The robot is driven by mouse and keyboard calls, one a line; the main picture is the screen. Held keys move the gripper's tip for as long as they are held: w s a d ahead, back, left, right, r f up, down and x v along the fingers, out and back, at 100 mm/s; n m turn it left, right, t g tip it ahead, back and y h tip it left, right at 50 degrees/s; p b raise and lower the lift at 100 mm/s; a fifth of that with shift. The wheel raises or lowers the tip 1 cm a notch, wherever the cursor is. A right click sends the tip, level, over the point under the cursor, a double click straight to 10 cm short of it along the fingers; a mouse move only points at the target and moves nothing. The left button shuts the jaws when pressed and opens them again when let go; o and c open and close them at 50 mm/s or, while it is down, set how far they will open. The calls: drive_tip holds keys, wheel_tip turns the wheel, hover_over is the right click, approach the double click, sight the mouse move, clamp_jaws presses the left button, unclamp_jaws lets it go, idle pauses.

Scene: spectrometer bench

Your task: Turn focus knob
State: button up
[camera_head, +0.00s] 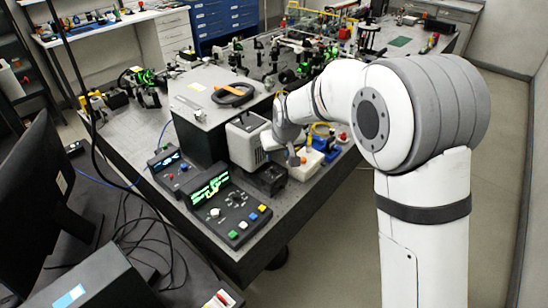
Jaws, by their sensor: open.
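No focus knob can be told apart for sure at this size. A black box (271,179) stands near the bench's right edge, below my gripper. A blue and white unit (311,160) with a yellow part and a red button stands just right of it. My gripper (293,158) points down between a grey-white box (246,141) and the blue and white unit. It is open, small in view, and partly hidden by my wrist. I cannot tell whether it touches anything.
A control panel (226,207) with a green display and colored buttons lies at the bench's front. A smaller panel (171,170) with a blue display is behind it. A black monitor (45,190) and loose cables are at left. The floor (345,230) right of the bench is clear.

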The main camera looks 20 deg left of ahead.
sight(273, 167)
drive_tip(key=x, duration=0.2)
drive_tip(key=p+x, duration=0.1)
drive_tip(key=x, duration=0.2)
drive_tip(key=p+x, duration=0.1)
drive_tip(key=x, duration=0.1)
drive_tip(key=shift+s+a+f, duration=0.1)
drive_tip(key=shift+s+f, duration=0.15)
drive_tip(key=shift+f, duration=0.2)
clamp_jaws()
